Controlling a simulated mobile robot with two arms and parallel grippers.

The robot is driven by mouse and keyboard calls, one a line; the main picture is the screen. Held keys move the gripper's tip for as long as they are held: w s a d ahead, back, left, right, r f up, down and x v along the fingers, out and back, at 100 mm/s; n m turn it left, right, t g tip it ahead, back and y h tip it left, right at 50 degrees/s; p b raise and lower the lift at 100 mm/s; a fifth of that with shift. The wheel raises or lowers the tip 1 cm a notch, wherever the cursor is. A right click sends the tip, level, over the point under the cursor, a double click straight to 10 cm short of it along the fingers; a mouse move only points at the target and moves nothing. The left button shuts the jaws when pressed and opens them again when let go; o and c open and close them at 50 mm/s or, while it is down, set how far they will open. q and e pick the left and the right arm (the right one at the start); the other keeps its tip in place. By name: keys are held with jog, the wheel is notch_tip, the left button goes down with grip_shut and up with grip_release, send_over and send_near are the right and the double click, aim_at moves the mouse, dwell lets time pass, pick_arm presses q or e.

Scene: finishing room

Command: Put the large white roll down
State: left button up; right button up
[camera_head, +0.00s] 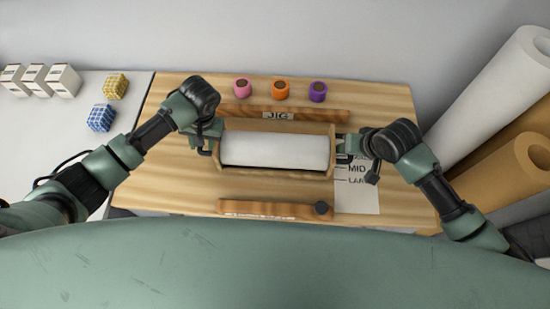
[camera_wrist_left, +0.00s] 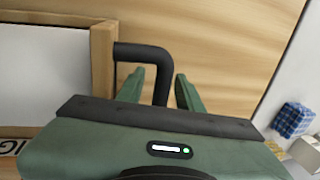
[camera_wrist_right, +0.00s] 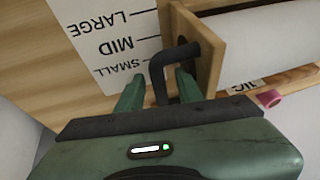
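The large white roll (camera_head: 275,149) lies lengthwise in a wooden cradle (camera_head: 275,175) on the workbench, between the jig board and a front wooden bar. Each end of the cradle has a black bent handle. My left gripper (camera_head: 205,140) is at the left end; in the left wrist view its fingers (camera_wrist_left: 160,85) stand open on both sides of the left handle (camera_wrist_left: 148,52), with gaps showing. My right gripper (camera_head: 350,145) is at the right end; in the right wrist view its fingers (camera_wrist_right: 160,85) stand open around the right handle (camera_wrist_right: 157,70). The cradle's underside is hidden.
The jig board (camera_head: 325,115) lies behind the cradle, with pink (camera_head: 242,88), orange (camera_head: 280,90) and purple (camera_head: 318,92) spools beyond. A front bar (camera_head: 265,209) with a dark knob lies nearer me. A size sheet (camera_head: 357,195) is at right. Large rolls (camera_head: 500,85) lean at far right.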

jog(key=shift+r, duration=0.1)
pick_arm(q)
jog(key=v, duration=1.2)
pick_arm(e)
jog(key=v, duration=1.2)
jog(key=shift+w, duration=0.1)
